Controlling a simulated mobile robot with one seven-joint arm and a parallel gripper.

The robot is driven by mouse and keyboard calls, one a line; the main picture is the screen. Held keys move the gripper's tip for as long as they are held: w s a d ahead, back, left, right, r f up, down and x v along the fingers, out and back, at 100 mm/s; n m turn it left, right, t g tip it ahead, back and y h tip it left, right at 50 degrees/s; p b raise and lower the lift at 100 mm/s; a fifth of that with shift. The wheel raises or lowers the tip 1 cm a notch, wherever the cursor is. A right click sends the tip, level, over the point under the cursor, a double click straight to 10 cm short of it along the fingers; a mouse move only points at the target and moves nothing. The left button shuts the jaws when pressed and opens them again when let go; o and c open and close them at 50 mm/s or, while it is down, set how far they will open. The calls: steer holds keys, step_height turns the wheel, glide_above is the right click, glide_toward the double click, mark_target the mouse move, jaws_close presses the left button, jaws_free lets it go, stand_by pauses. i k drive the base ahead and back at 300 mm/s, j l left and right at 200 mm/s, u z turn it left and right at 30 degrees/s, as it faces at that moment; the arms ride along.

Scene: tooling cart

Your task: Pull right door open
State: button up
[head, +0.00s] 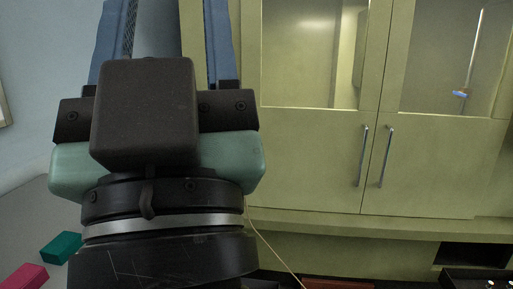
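The right door (430,170) belongs to a yellow-green cabinet and looks closed, its edge meeting the left door (310,160) at a narrow seam. Its upright metal handle (385,156) is just right of the seam. A similar handle (361,156) is on the left door. The fingertips run out of the top of the frame. The gripper is apart from both handles, well to their left in the picture.
Glass panes (315,50) show above the handles, with a small blue item (459,93) behind the right one. A ledge (400,228) runs below the doors. A green block (61,247) and a pink block (24,277) lie at lower left. A thin yellowish cable (270,247) hangs below the ledge.

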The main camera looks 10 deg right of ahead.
mark_target(428, 165)
steer(key=i+l+z, duration=0.1)
steer(key=i+z, duration=0.3)
steer(key=i, duration=0.4)
steer(key=i+j+z, duration=0.15)
steer(key=i+z, duration=0.3)
steer(key=i, duration=0.3)
steer(key=i+z, duration=0.35)
steer(key=i+j+z, duration=0.3)
steer(key=i, duration=0.25)
steer(key=i+j+z, duration=0.2)
steer(key=i+z, duration=0.15)
steer(key=i, duration=0.15)
